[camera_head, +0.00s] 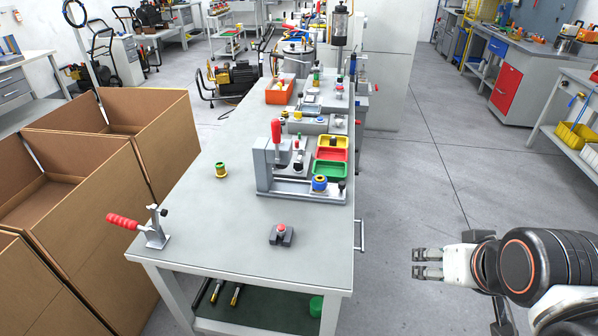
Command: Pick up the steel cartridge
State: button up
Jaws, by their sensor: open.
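My gripper (422,263) is at the lower right, over the floor to the right of the workbench (210,220). Its two fingers point left and are apart, with nothing between them. I cannot tell for sure which thing is the steel cartridge. A small yellow and green cylinder (221,170) stands alone on the bench. A blue and yellow cylinder (319,184) is at the front of the grey test fixture (268,172). Several small metal parts further back are too small to tell apart.
A red-handled clamp (150,231) is at the bench's front left corner. A grey block with a red top (282,235) is near the front. Yellow, red and green trays (331,155) and an orange bin (280,92) stand further back. Cardboard boxes (150,135) flank the left.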

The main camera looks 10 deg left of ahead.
aim_at(282, 234)
jog(key=k+j, duration=0.4)
jog(key=j, duration=0.2)
jog(key=k+j, duration=0.9)
jog(key=j, duration=0.25)
jog(key=i+z, duration=0.05)
